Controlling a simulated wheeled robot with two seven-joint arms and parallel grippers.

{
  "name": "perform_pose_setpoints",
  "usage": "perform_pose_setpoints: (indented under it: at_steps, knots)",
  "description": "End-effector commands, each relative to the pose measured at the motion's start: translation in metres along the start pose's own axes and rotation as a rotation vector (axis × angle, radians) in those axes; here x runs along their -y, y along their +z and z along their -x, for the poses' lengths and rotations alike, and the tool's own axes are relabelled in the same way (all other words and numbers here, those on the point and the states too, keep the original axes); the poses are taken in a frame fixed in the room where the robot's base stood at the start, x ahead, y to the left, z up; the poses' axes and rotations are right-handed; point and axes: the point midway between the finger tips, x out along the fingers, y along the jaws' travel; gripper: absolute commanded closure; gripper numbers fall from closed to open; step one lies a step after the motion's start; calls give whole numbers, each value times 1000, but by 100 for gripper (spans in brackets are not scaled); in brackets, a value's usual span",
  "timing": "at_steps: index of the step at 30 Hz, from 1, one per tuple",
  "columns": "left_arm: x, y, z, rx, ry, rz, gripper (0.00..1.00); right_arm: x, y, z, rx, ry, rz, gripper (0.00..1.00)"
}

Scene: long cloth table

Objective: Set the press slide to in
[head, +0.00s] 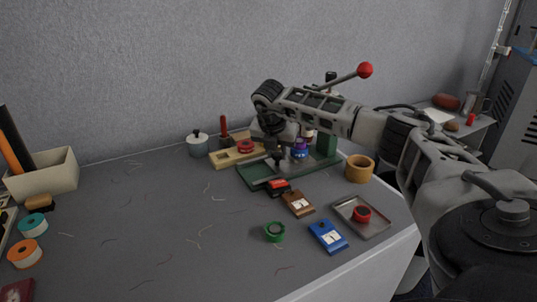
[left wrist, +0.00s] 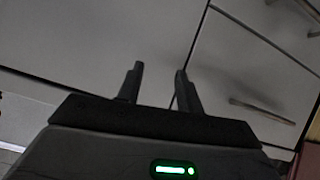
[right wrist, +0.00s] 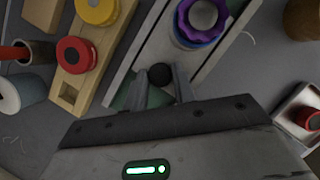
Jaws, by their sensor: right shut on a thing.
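The press (head: 328,147) stands near the back of the table on a green base, with a red-balled lever (head: 365,70) raised to the right. Its grey slide (right wrist: 150,45) shows in the right wrist view, with a round dark knob (right wrist: 160,74) at the near end. A purple scalloped piece (right wrist: 200,22) sits farther along it, also seen in the head view (head: 299,150). My right gripper (head: 277,160) is shut on the knob, which lies between its fingertips. My left gripper (left wrist: 159,70) is open and empty, facing grey cabinet fronts; it is outside the head view.
A wooden rack with red and yellow pieces (right wrist: 75,55) lies beside the press. Red-black, brown and blue (head: 328,236) blocks, a green ring (head: 274,231) and a metal tray (head: 372,226) lie in front. A tan cup (head: 359,168) stands right. The table's left middle is mostly clear.

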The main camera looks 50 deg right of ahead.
Motion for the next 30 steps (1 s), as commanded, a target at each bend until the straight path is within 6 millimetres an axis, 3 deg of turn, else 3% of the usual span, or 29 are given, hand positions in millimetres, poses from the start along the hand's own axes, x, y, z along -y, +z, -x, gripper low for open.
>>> perform_pose_setpoints:
  at_steps: [5,6,7,8,20,23,30]
  knots:
    - [0,1,1,4,0,1,64,0,0,0,1,0,-1,100]
    - [0,2,1,4,1,1,64,0,0,1,1,0,-1,62]
    - [-1,2,1,5,1,1,64,0,0,1,1,0,-1,54]
    - [-1,2,1,5,1,1,64,0,0,1,1,0,-1,52]
    - [-1,1,2,5,2,0,64,-1,0,10,1,4,0,52]
    - [-1,1,2,4,2,0,64,-1,0,26,2,4,1,52]
    - [-1,0,2,4,2,0,64,-1,1,85,4,6,0,52]
